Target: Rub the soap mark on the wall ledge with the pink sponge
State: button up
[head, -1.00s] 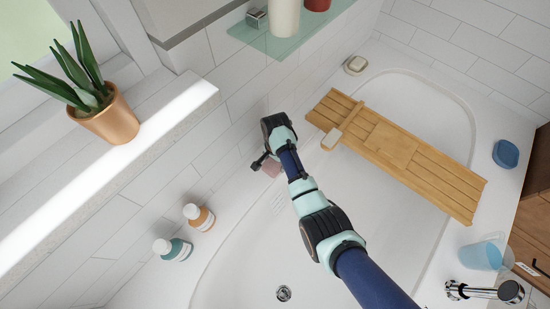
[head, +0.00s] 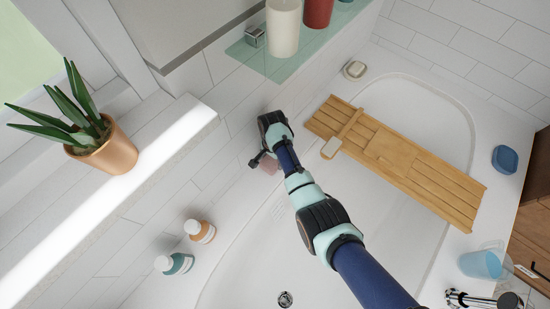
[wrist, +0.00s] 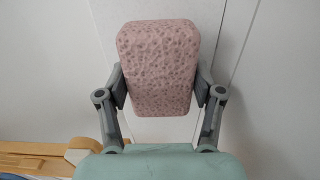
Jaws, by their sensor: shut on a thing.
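The pink sponge (wrist: 157,65) is speckled and fills the upper middle of the wrist view, with both grey fingers pressed on its sides. In the head view the sponge (head: 270,164) shows only partly, behind my gripper (head: 259,161). My gripper (wrist: 158,88) is shut on it, near the white tiled wall (head: 185,190) and the wall-side edge of the bath. I cannot tell whether the sponge touches a surface. No soap mark can be clearly made out; it may be hidden by the arm or sponge. Faint pale lines (head: 278,209) show on the bath.
A potted plant (head: 112,154) stands on the lit sill (head: 150,165). Orange (head: 205,233) and teal (head: 181,264) bottles stand below it. A wooden bath tray (head: 430,177) with a brush spans the bath. A glass shelf (head: 262,63) holds containers. A blue cup (head: 480,265) is lower right.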

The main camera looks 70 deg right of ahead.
jog(key=r, duration=0.1)
jog(key=r+p, duration=0.1)
jog(key=r, duration=0.1)
jog(key=shift+s, duration=0.3)
notch_tip(320, 180, up, 4)
jog(key=p, duration=0.5)
jog(key=shift+r, duration=0.2)
